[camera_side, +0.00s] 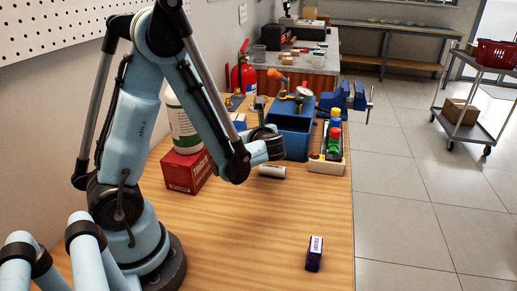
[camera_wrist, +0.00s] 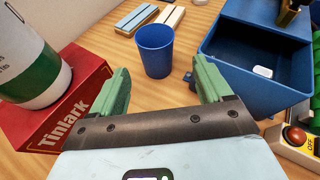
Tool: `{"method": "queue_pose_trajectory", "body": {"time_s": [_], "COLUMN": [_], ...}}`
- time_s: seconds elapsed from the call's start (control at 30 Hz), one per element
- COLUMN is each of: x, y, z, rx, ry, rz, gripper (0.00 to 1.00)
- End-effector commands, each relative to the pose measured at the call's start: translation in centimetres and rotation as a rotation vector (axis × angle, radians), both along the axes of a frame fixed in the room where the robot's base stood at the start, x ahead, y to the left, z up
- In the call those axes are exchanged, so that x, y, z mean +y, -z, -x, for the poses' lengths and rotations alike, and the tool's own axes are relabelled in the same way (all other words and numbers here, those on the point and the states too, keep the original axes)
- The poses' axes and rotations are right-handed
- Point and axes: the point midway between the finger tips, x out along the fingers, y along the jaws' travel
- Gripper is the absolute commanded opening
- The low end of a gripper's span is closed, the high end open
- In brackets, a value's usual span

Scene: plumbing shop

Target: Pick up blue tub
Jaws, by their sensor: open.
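A small round blue tub (camera_wrist: 155,48) stands upright on the wooden bench in the wrist view, its open top showing. It is ahead of my gripper (camera_wrist: 161,80), roughly centred between the two green fingers, and apart from them. My gripper is open and empty. In the side view my gripper (camera_side: 272,143) hangs over the bench, in front of a large blue bin (camera_side: 290,122). I cannot make out the small tub there; my arm may hide it.
The blue bin also stands close to the right finger in the wrist view (camera_wrist: 262,82). A red box (camera_wrist: 72,112) with a white-green bottle (camera_wrist: 30,60) is at left. A control box with a red button (camera_wrist: 297,137) is at right. Striped blocks (camera_wrist: 150,18) lie behind the tub.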

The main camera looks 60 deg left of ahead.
Motion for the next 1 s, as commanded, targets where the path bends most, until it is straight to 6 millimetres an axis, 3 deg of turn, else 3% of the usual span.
{"method": "queue_pose_trajectory", "body": {"time_s": [0.23, 0.5, 0.83, 1.0], "x": [1.3, 5.5, 8.0, 10.3], "y": [0.3, 1.6, 2.4, 3.3], "z": [0.2, -0.6, -1.1, -1.4], "rx": [0.098, 0.096, 0.095, 0.096], "ry": [0.005, 0.003, 0.005, 0.005], "rz": [-0.09, -0.089, -0.088, -0.087], "gripper": [0.79, 0.79, 0.79, 0.79]}}
